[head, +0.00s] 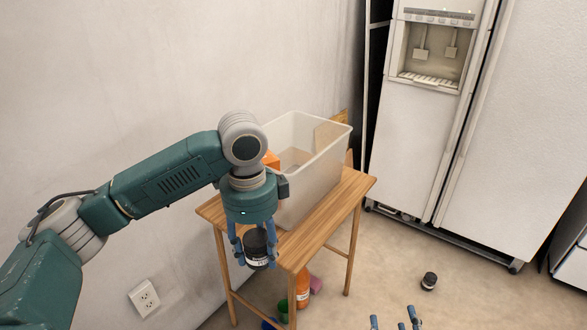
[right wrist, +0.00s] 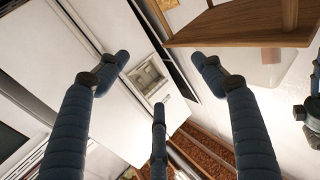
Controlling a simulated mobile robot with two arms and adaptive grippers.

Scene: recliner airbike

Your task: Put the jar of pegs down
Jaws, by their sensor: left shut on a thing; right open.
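A dark jar with a white-lettered label (head: 258,250) hangs in my left gripper (head: 254,258), whose blue fingers are shut around it. I take it for the jar of pegs; its contents do not show. The jar is upright at the near left side of the small wooden table (head: 318,226). I cannot tell whether it is above the tabletop or just outside its edge. My right gripper (head: 396,320) shows only its fingertips at the bottom of the head view. In the right wrist view its fingers (right wrist: 158,80) are spread and empty.
A similar dark jar (head: 429,281) stands on the floor. An orange bottle (head: 303,288) and other small things are under the table. A white fridge (head: 400,150) stands at right.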

